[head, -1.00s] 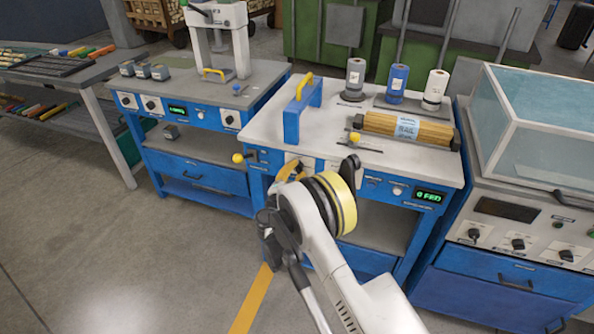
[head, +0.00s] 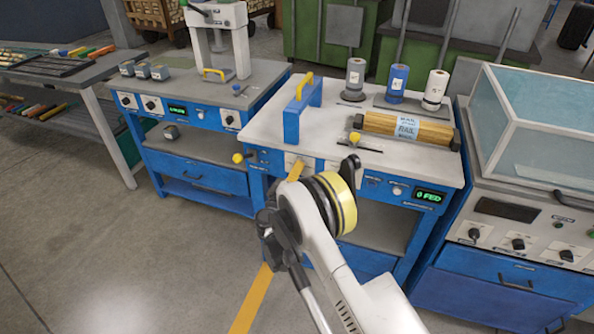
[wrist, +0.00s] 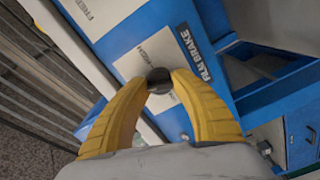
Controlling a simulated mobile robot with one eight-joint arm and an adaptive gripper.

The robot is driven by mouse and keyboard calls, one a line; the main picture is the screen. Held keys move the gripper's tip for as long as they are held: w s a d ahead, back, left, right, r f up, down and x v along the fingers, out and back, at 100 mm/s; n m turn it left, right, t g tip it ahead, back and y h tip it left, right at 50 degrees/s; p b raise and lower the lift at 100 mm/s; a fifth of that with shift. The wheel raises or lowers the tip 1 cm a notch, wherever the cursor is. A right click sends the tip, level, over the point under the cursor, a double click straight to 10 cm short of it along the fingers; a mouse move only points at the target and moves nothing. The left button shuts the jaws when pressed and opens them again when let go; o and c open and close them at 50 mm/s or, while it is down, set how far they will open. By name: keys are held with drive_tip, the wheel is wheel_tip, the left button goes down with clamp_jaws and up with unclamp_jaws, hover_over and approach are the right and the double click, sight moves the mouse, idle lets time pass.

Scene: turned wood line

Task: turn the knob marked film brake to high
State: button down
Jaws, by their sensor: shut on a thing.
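In the wrist view the film brake knob (wrist: 158,77) is a small dark knob on a white plate. A black FILM BRAKE label (wrist: 195,53) lies to its right. The word HIGH (wrist: 143,54) is printed just above it, and part of another word shows at the top left. My gripper (wrist: 160,86) has its two yellow fingers shut on the knob, one on each side. The knob's pointer cannot be made out. In the head view my gripper (head: 296,170) is at the front panel of the middle blue bench (head: 262,124), and the knob is hidden.
A yellow-knobbed lever (head: 239,157) sticks out left of my gripper. On the bench top stand a blue frame with a yellow bar (head: 292,122), a wrapped wood bundle (head: 408,128) and several rolls. A green display (head: 430,195) reads 0 FED. Open floor lies in front.

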drive_tip(key=m, duration=1.3)
drive_tip(key=shift+m, duration=0.3)
idle(0.4)
drive_tip(key=c, duration=1)
unclamp_jaws()
drive_tip(key=shift+c, duration=0.2)
drive_tip(key=v, duration=0.7)
drive_tip(key=shift+s, duration=0.25)
drive_tip(key=shift+a+r, duration=0.1)
